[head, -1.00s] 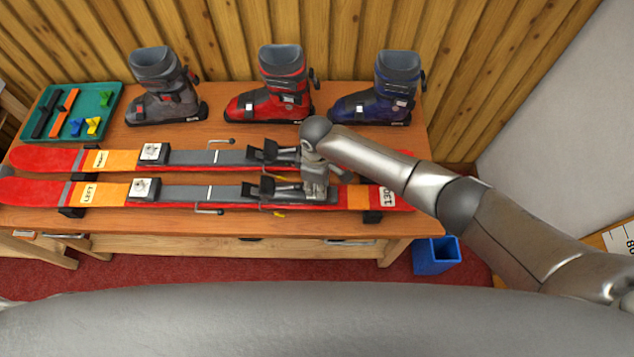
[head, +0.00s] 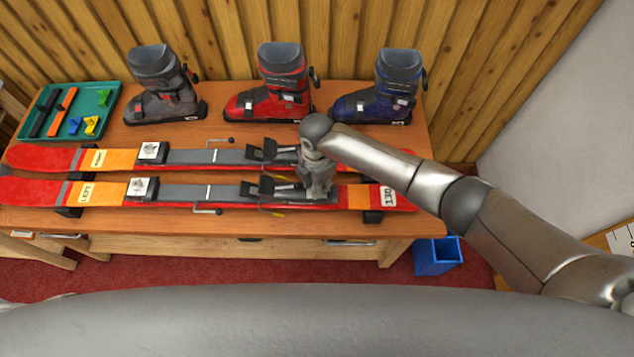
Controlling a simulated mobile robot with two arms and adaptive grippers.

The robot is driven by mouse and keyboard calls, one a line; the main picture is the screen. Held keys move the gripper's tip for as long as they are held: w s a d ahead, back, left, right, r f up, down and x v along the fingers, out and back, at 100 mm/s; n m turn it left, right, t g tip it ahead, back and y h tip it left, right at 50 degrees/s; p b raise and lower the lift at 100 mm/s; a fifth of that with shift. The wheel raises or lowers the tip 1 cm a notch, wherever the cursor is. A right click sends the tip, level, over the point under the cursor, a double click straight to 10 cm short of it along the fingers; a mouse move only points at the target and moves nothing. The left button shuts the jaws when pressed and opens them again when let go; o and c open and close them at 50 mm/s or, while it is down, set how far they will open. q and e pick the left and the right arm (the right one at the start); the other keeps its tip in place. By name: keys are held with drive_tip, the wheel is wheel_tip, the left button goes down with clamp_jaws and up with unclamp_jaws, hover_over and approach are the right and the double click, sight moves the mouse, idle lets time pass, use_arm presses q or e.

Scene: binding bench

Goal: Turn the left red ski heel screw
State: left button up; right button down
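Two red and orange skis lie side by side on the wooden bench. The nearer one, the left ski (head: 110,193), carries a "LEFT" label. Its heel binding (head: 272,190) sits right of the ski's middle, and the heel screw cannot be made out there. My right gripper (head: 318,194) points down at the rear of this heel binding, touching or just above it. Its fingertips are too small and too merged with the binding to tell whether they are open. The other ski (head: 40,158) lies behind. My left gripper is not in view.
Grey (head: 165,90), red (head: 278,90) and blue (head: 385,92) boots stand along the back of the bench. A green tray (head: 98,92) with tools and small coloured pieces lies at the back left. A blue bin (head: 437,257) stands on the floor at right.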

drive_tip(key=shift+a+n, duration=0.1)
drive_tip(key=shift+n, duration=1.2)
drive_tip(key=c, duration=1.5)
unclamp_jaws()
wheel_tip(320, 180, up, 12)
drive_tip(key=shift+r, duration=0.1)
